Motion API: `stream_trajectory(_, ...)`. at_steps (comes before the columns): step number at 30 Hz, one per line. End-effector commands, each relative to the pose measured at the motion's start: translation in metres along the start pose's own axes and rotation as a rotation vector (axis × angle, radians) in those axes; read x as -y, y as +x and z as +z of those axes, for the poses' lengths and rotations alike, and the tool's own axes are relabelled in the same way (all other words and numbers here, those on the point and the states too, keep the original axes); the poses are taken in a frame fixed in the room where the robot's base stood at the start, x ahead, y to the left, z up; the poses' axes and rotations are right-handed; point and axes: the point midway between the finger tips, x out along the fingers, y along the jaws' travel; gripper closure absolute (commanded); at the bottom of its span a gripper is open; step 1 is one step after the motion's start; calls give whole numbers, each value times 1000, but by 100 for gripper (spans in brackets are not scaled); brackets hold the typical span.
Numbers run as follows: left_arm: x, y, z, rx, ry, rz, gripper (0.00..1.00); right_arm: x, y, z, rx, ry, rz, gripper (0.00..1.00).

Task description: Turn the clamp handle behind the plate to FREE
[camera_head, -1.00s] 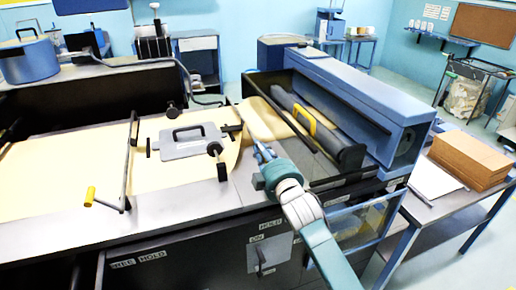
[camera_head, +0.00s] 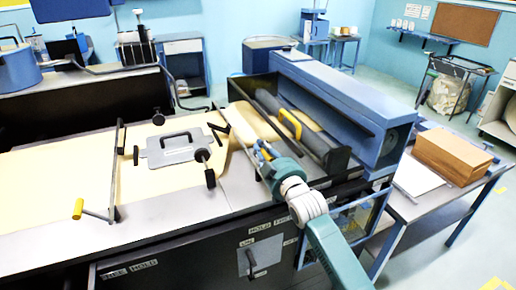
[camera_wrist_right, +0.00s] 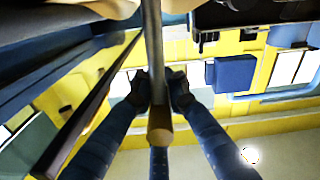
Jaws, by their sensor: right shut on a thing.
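The grey plate (camera_head: 170,150) with a black arched handle lies flat on the cream paper sheet. Behind it is a small black clamp handle (camera_head: 158,117); its label and setting are too small to read. My right gripper (camera_head: 262,153) is to the right of the plate, by the paper roll machine, well apart from the clamp. It is shut on a thin grey rod (camera_head: 246,155). In the right wrist view the rod (camera_wrist_right: 153,50) stands between the two fingers (camera_wrist_right: 158,92), with a tan end (camera_wrist_right: 160,126) nearest the camera. My left gripper is not in view.
More black clamps stand around the plate: right (camera_head: 218,129), front right (camera_head: 206,168) and left (camera_head: 136,155). A yellow-ended crank (camera_head: 78,209) is at the left. The blue roll machine (camera_head: 340,95) stands right of my gripper. A brown stack (camera_head: 455,155) sits on the side table.

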Motion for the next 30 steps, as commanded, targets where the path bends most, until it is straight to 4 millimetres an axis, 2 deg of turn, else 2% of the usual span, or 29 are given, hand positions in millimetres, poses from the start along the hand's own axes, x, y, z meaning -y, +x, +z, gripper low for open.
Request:
stream_trajectory(1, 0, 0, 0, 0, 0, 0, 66, -1, -1, 7, 13, 0, 1, 100)
stream_trajectory(11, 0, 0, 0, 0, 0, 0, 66, -1, -1, 8, 15, 1, 0, 100)
stream_trajectory(12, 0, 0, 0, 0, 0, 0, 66, -1, -1, 8, 15, 1, 0, 86)
stream_trajectory(15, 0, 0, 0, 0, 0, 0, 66, -1, -1, 8, 14, 1, 0, 67)
stream_trajectory(25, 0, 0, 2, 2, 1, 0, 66, 0, -2, 4, 6, 3, -1, 66)
stream_trajectory(30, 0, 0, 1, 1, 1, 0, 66, -1, -19, 4, 6, 2, 0, 66)
